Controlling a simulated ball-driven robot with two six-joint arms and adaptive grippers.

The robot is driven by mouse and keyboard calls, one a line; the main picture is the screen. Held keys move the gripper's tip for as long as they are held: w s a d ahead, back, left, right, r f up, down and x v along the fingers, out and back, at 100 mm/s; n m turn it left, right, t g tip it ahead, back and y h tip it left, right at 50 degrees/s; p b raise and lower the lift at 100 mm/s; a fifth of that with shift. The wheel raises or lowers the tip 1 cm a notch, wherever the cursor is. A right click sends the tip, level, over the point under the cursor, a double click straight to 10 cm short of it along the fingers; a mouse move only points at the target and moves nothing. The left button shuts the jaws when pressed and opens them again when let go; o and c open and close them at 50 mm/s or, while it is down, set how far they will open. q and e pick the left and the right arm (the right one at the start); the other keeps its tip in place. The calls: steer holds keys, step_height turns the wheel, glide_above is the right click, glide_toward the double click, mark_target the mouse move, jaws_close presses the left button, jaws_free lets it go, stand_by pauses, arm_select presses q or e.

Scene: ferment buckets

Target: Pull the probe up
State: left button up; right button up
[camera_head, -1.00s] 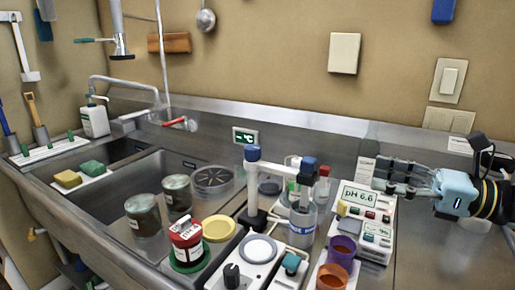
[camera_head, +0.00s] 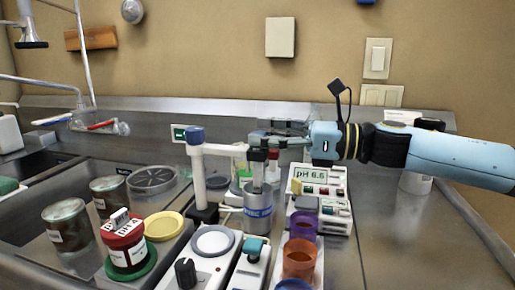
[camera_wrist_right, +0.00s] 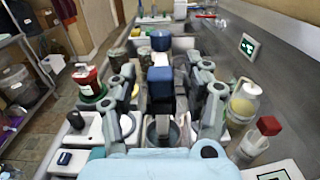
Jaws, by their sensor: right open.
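The probe (camera_head: 257,168) stands upright in the beaker with the blue label (camera_head: 258,208), beside the white stand (camera_head: 199,170) with a blue top. My right gripper (camera_head: 264,139) is at the probe's upper end and hides its cap in the head view. In the right wrist view, the probe's blue cap (camera_wrist_right: 160,80) shows between the spread fingers of my right gripper (camera_wrist_right: 166,75), with a gap on each side. That gripper is open. The pH meter (camera_head: 318,185) reads 6.6 and sits just right of the beaker. My left gripper is not in view.
Purple (camera_head: 302,222) and orange (camera_head: 299,258) cups stand in front of the meter. The steel counter (camera_head: 400,235) at right is mostly clear.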

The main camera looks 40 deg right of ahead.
steer(key=shift+x, duration=0.85)
steer(key=shift+c, duration=0.4)
jaws_close()
steer(key=shift+r, duration=0.1)
